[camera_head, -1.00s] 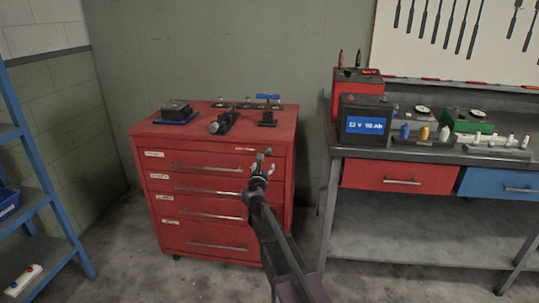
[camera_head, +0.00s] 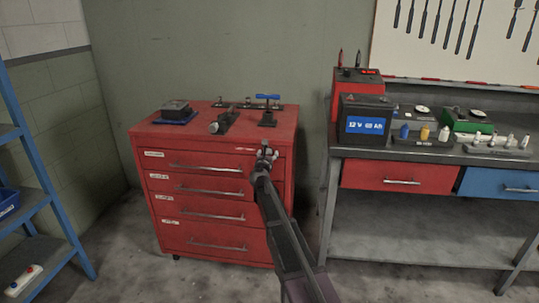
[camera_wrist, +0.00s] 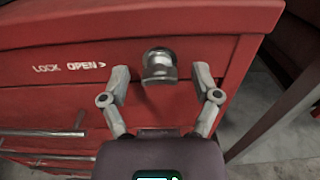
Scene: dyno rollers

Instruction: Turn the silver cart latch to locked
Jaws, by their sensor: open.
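The silver latch (camera_wrist: 160,66) is a short round metal knob on the upper right of the red cart's front. In the wrist view it stands between my two open fingers, with a visible gap on each side. White lettering reading LOCK and OPEN with an arrow (camera_wrist: 70,67) is to its left. My gripper (camera_head: 267,150) is at the cart's upper right front in the head view, where it mostly hides the latch. The fingers are open and empty.
The red cart (camera_head: 215,150) has several drawers with protruding handles (camera_head: 206,168). Tools and a blue T-handle (camera_head: 267,97) stand on its top. A workbench (camera_head: 430,155) with a battery (camera_head: 366,125) is to the right, and blue shelving (camera_head: 40,170) to the left.

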